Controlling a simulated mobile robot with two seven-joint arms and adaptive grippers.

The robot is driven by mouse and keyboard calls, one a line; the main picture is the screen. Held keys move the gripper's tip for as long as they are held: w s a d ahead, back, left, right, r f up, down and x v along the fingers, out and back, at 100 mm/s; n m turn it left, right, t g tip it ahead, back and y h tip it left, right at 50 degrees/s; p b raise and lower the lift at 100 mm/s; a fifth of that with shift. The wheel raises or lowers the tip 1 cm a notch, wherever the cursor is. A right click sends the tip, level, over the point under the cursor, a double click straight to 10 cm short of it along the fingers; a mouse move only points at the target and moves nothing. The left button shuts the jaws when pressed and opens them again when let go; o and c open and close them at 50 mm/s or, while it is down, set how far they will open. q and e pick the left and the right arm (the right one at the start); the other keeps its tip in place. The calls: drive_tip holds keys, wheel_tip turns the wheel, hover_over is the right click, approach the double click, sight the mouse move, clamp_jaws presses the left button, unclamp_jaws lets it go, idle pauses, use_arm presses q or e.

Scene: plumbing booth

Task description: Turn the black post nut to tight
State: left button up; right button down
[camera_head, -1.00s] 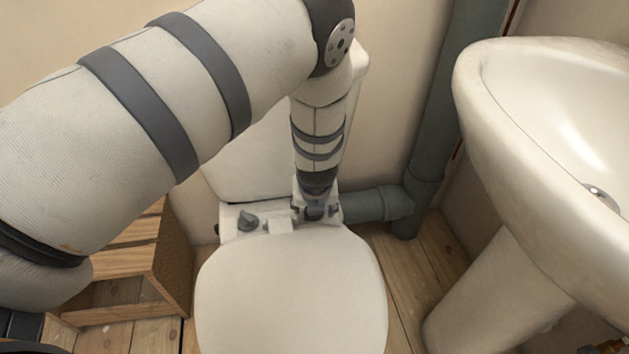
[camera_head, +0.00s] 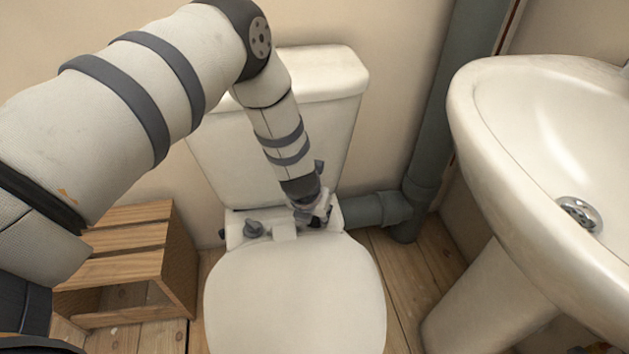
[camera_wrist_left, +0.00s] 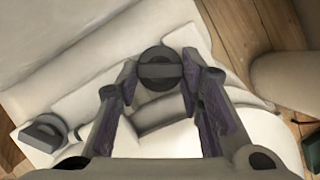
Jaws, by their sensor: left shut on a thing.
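The black post nut (camera_wrist_left: 158,70) is round with a raised bar across its top. It sits on the right side of the white hinge block at the back of the toilet seat. My left gripper (camera_wrist_left: 160,76) has one finger on each side of this nut and is shut on it. In the head view the left gripper (camera_head: 314,212) is low at the right hinge post, and it mostly hides the nut. A second, similar dark nut (camera_head: 253,229) stands free on the left post; it also shows in the left wrist view (camera_wrist_left: 42,132). My right gripper is not in view.
The closed toilet lid (camera_head: 295,295) lies in front of the posts, and the cistern (camera_head: 318,75) rises behind. A grey pipe (camera_head: 375,209) runs right of the gripper. A washbasin (camera_head: 540,150) stands at right, a wooden crate (camera_head: 125,260) at left.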

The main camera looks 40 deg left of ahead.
use_arm(q)
drive_tip(key=o, duration=1.2)
drive_tip(key=v, duration=1.2)
drive_tip(key=shift+d, duration=0.1)
drive_tip(key=shift+w, duration=0.1)
